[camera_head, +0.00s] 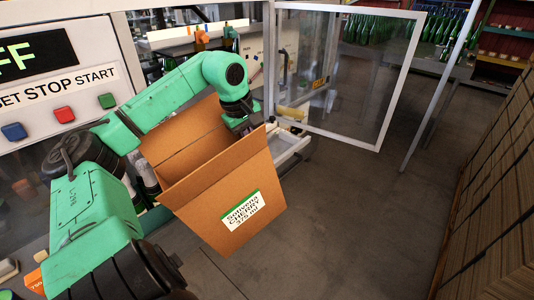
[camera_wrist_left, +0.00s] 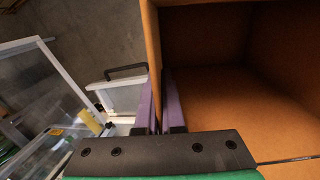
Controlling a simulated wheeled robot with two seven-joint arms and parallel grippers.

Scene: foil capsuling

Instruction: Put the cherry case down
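The cherry case (camera_head: 215,200) is an open-topped brown cardboard box with a white and green label reading "CHERRY". It hangs tilted in front of the machine, with floor showing around its lower end. My left gripper (camera_head: 245,125) reaches over it and grips the top edge of its right wall. In the left wrist view, my left gripper's purple fingers (camera_wrist_left: 160,108) lie on either side of the case wall (camera_wrist_left: 152,45). The part of the case's inside that shows looks empty. Whatever lies directly under the case is hidden. My right gripper is not in view.
The machine panel (camera_head: 60,90) with blue, red and green buttons stands at the left. A clear framed door (camera_head: 345,75) stands open behind the case. Stacked cartons (camera_head: 495,180) line the right side. The grey floor (camera_head: 350,210) between is clear.

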